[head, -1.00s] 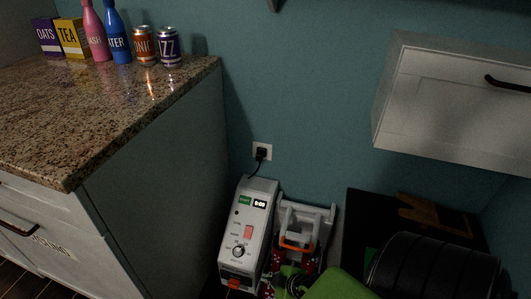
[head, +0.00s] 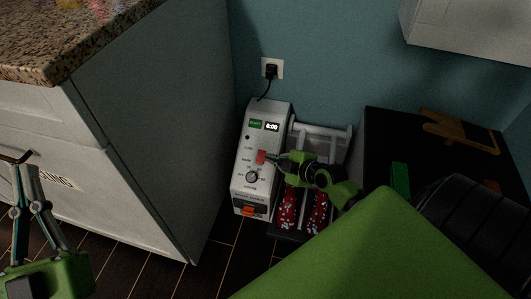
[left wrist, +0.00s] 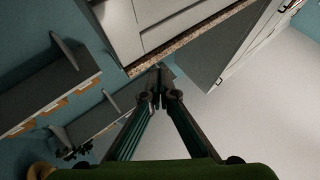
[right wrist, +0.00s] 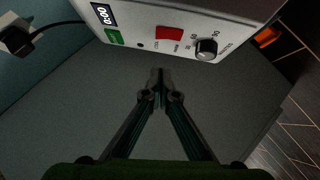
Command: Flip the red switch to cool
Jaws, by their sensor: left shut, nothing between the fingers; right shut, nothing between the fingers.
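The red switch (head: 261,157) is on the front panel of a white boot-dryer-like machine (head: 242,184) on the floor. In the right wrist view the switch (right wrist: 170,33) sits between a green label and a black knob (right wrist: 206,48), with small labels beside it. My right gripper (head: 277,157) is shut and empty, its tips close to the switch in the head view; the right wrist view shows the tips (right wrist: 158,72) a little below it, and I cannot tell whether they touch. My left gripper (head: 22,168) is shut and empty by the cabinet, far from the machine.
A white cabinet with a granite top (head: 60,45) stands to the left. A wall outlet (head: 272,69) with a black plug is behind the machine. Red patterned boots (head: 288,208) are beside it. A dark surface (head: 385,135) is at right.

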